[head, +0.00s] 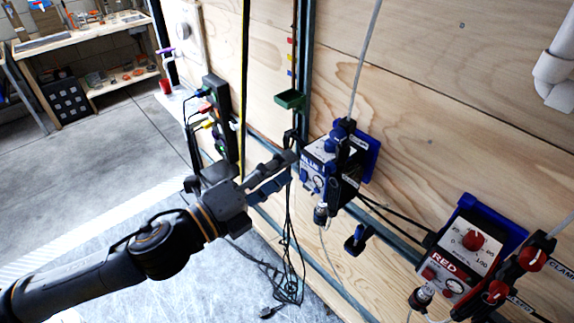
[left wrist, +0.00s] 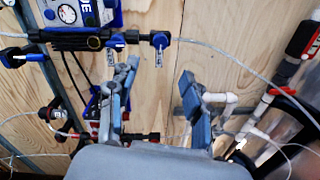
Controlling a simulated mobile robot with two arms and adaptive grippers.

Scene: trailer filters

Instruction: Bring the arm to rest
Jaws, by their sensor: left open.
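My left arm comes in from the left in the head view. Its gripper (head: 272,175) is in front of the plywood wall, just left of the blue-labelled pump box (head: 316,172). In the left wrist view the two fingers of the left gripper (left wrist: 161,95) stand wide apart with nothing between them. The same blue box (left wrist: 75,14) shows at the top left of that view, with a dark valve bar and blue handles below it. Whether the gripper touches anything there is not clear. My right gripper is in neither view.
A red-labelled box (head: 468,250) is mounted at the lower right. Loose black cables (head: 287,285) hang to the floor below the gripper. A small green bin (head: 290,99) is on the wall rail. A workbench (head: 85,45) stands far left, with open floor before it.

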